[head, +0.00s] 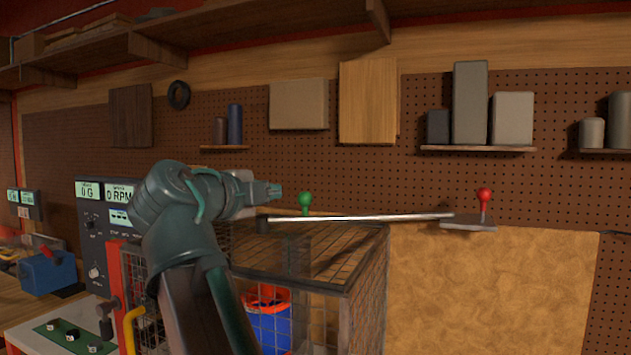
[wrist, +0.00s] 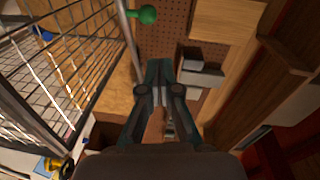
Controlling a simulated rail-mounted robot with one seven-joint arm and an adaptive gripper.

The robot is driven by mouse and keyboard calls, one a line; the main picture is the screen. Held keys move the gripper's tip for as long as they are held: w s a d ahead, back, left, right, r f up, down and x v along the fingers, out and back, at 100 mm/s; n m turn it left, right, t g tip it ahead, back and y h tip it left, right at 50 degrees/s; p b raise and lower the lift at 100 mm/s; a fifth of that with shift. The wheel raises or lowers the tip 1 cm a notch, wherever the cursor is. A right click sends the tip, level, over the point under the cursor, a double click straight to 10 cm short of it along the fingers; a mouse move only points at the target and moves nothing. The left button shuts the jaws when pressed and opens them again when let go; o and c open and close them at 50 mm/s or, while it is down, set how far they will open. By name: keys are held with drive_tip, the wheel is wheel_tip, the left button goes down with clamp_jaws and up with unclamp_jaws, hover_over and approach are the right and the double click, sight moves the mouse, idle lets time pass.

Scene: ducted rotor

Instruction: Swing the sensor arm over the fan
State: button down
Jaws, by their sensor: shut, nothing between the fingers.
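The sensor arm (head: 380,217) looks to be the thin silver rod running nearly level across the top of the wire cage (head: 365,262). A dark block (head: 262,225) is at its left end. A grey plate (head: 465,221) with a red knob (head: 484,199) is at its right end. A green knob (head: 305,202) stands by the rod, near its left end; it also shows in the wrist view (wrist: 147,14). My gripper (head: 275,190) is shut and empty, just left of the green knob and apart from it. The fan is not clearly visible; an orange-and-blue round thing (head: 266,318) sits inside the cage.
A tan panel (head: 490,285) stands right of the cage. An instrument panel (head: 95,225) reading 0 G and 0 RPM stands at left. Shelves with grey blocks (head: 470,105) hang on the pegboard behind. Space above the rod is clear.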

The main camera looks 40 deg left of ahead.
drive_tip(key=d+f+h, duration=0.1)
drive_tip(key=p, duration=0.2)
approach(299, 196)
drive_tip(key=w+d, duration=0.4)
drive_tip(key=d, duration=0.1)
drive_tip(key=shift+m, duration=0.3)
drive_tip(key=shift+w+a+f+p, duration=0.25)
drive_tip(key=shift+w+a+p, duration=0.1)
drive_tip(key=shift+w+a, duration=0.5)
drive_tip(key=shift+w+a+f+p, duration=0.3)
drive_tip(key=shift+w+a+p, duration=0.05)
drive_tip(key=shift+w+a, duration=0.5)
drive_tip(key=w+a+b, duration=0.2)
drive_tip(key=b, duration=0.1)
drive_tip(key=shift+w+a+f, duration=0.1)
drive_tip(key=shift+w+a, duration=0.15)
drive_tip(key=shift+a, duration=0.05)
drive_tip(key=shift+w+a, duration=0.15)
drive_tip(key=shift+a, duration=0.1)
drive_tip(key=shift+r, duration=0.3)
